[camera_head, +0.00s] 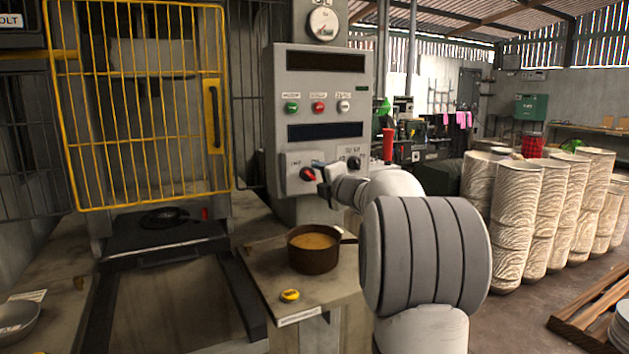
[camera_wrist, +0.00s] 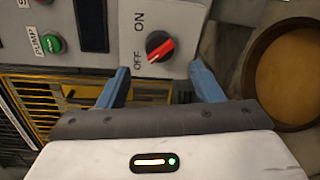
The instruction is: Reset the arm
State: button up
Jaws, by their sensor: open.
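My gripper (camera_head: 319,168) is in front of the lower part of a grey control panel (camera_head: 318,103). In the wrist view its two blue fingers (camera_wrist: 162,74) are spread open with nothing between them. A black knob with a red pointer (camera_wrist: 160,46) lies just past the gap between the fingertips, apart from them. The red pointer lies diagonally, with its lower-left end near the OFF label. The red knob also shows in the head view (camera_head: 308,174), just left of my gripper. My arm reaches in from the lower right.
A brown pot of yellowish liquid (camera_head: 313,250) stands on a ledge below the panel, close to my gripper; it shows at right in the wrist view (camera_wrist: 292,75). A yellow round object (camera_head: 290,295) lies near it. A yellow cage door (camera_head: 140,100) is at left. Patterned columns (camera_head: 515,222) stand at right.

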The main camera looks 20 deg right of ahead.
jog(key=shift+s, duration=0.7)
jog(key=s+a+f+m+g+p, duration=0.3)
jog(key=s+a+m, duration=0.4)
jog(key=s, duration=0.6)
jog(key=s+a+f+m+g+p, duration=0.3)
jog(key=s+a+f+m+g, duration=0.3)
jog(key=s, duration=0.7)
jog(key=s+a+f+m+g+p, duration=0.4)
jog(key=s+a+m, duration=0.3)
jog(key=s+a, duration=0.3)
jog(key=s+f+g, duration=0.1)
jog(key=s, duration=0.2)
jog(key=shift+m+g+h, duration=0.3)
jog(key=shift+m, duration=0.1)
